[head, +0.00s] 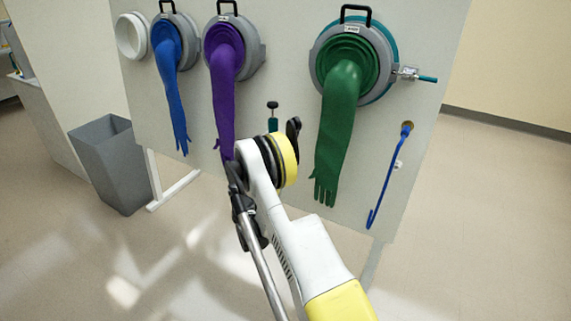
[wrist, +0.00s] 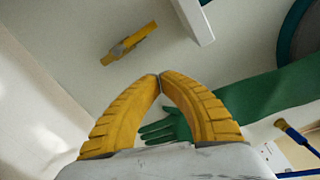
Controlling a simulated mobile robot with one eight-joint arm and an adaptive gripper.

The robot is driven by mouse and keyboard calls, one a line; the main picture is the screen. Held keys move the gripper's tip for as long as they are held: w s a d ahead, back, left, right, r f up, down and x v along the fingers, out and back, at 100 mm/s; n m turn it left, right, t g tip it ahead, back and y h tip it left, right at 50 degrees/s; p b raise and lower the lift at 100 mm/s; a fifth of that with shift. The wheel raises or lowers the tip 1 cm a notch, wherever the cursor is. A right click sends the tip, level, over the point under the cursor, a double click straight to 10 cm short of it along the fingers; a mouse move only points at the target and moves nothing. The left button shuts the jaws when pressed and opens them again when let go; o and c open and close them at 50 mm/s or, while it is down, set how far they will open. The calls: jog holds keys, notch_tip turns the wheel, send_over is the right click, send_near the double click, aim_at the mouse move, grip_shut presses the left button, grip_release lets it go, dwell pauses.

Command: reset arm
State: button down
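My gripper (wrist: 160,76) shows in the wrist view with its two yellow ribbed fingers meeting at the tips. It is shut and nothing shows between the fingers. A green glove (wrist: 270,93) lies behind the fingers in that view, its fingers partly hidden by my right finger. In the head view my white and yellow arm reaches up in front of the glovebox panel (head: 290,60), and my gripper cannot be made out there. The green glove (head: 340,125) hangs from its port just right of my arm.
A purple glove (head: 223,85) and a blue glove (head: 172,90) hang left of my arm. A blue hooked rod (head: 386,185) hangs at right. A grey bin (head: 108,165) stands on the floor at left. A yellow fitting (wrist: 130,43) shows on the pale surface. Floor at right is clear.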

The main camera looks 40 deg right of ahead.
jog(key=shift+v, duration=1.05)
